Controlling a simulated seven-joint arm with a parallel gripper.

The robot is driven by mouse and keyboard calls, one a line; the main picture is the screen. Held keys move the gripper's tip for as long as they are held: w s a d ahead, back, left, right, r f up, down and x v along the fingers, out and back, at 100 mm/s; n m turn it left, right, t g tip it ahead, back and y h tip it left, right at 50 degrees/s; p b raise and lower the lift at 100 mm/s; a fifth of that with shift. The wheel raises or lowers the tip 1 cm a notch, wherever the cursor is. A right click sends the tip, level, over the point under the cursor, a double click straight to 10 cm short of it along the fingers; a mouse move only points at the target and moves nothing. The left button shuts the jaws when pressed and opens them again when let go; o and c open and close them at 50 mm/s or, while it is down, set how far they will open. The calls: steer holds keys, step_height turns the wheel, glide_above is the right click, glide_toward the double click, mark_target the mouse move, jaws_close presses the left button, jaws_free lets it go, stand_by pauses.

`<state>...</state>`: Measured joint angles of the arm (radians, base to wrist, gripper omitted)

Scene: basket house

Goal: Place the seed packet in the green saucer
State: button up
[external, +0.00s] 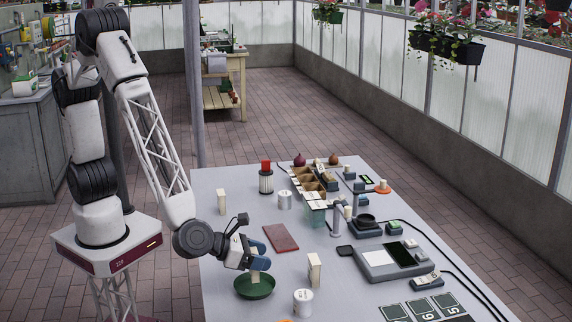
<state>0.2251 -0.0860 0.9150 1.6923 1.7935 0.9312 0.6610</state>
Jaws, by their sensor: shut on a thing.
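The green saucer (242,292) sits near the table's front left edge. My gripper (258,264) points down over it, its blue-grey fingers shut on a small cream seed packet (255,277). The packet's lower end is over or inside the saucer's bowl; I cannot tell whether it touches the bottom. The fingers hide the packet's upper part.
A cream upright packet (314,270) and a white cup (302,302) stand close to the saucer's right. A dark red flat pad (280,237) lies behind the gripper. Another cream packet (222,202) stands farther back. A grey scale (382,263) is to the right.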

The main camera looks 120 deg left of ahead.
stand_by(0.3)
steer(key=shift+f, duration=1.8)
steer(key=o, duration=1)
steer(key=shift+f, duration=0.15)
steer(key=shift+c, duration=0.2)
steer(key=shift+r, duration=0.2)
steer(key=shift+s+d+r, duration=0.2)
steer(key=shift+s+d, duration=0.1)
steer(key=shift+d, duration=0.05)
steer(key=v, duration=1.1)
